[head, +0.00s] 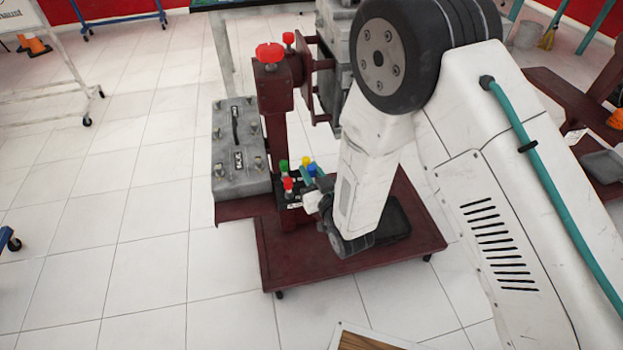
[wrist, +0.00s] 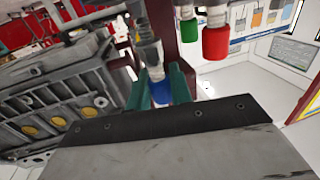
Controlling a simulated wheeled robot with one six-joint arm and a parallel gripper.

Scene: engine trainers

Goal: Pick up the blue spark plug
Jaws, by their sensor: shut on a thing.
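The blue spark plug (wrist: 158,95) sits between the teal fingers of my gripper (wrist: 161,90) in the wrist view, with its metal shaft (wrist: 150,48) running up in the picture. The fingers are shut on its blue end and hide part of it. In the head view the blue plug (head: 312,169) shows as a small blue spot beside the fingers, on the red wheeled stand. Whether its far end is still in the holder cannot be told.
Close by are a green plug (head: 284,165), a red plug (head: 288,184) and a yellow plug (head: 305,160). The green (wrist: 189,28) and red (wrist: 215,43) ones also show in the wrist view. A grey engine block (head: 232,190) stands left. Open tiled floor lies further left.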

